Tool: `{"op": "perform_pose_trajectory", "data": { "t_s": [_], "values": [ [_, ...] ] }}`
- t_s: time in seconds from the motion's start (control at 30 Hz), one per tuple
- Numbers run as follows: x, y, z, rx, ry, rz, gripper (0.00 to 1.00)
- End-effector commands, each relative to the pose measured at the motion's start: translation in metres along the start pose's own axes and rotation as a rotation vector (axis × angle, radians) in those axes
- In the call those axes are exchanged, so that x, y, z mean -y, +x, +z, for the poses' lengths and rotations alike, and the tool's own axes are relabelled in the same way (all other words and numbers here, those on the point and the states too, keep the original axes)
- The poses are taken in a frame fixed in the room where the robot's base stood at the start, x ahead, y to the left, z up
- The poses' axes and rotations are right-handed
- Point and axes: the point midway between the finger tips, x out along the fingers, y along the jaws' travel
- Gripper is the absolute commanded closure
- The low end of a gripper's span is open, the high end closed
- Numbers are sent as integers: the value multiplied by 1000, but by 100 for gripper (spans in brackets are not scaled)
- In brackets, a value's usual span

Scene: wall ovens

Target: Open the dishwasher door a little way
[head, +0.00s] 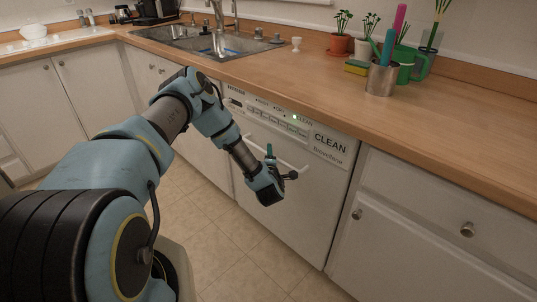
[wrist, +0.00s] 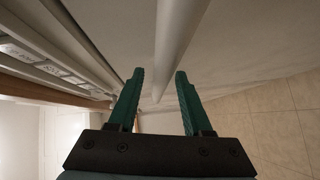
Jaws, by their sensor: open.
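The dishwasher (head: 313,205) is white, with a control panel on top and a "CLEAN" label. Its door looks shut. A light bar handle runs across the upper door, partly hidden by my gripper (head: 281,163) in the head view. My gripper is open at the handle. In the wrist view, the green fingers of my gripper (wrist: 160,73) are spread, and the handle (wrist: 181,40) runs lengthwise between their tips in the picture. I see no contact, and I cannot tell how deep the bar sits between the fingers.
A wooden counter (head: 310,90) overhangs the dishwasher. It holds a sink (head: 205,40), potted plants (head: 340,43) and a metal cup (head: 381,80). White cabinets (head: 430,235) with knobs flank the dishwasher. The tiled floor (head: 240,265) in front is clear where visible.

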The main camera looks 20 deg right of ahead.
Motion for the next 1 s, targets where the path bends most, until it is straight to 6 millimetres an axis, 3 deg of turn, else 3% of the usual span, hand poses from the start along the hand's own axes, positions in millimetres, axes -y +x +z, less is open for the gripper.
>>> {"op": "perform_pose_trajectory", "data": {
  "t_s": [0.23,0.67,1.0],
  "values": [
    [0,0,0,1,0,-1,50],
    [0,0,0,1,0,-1,99],
    [0,0,0,1,0,-1,100]
  ]
}}
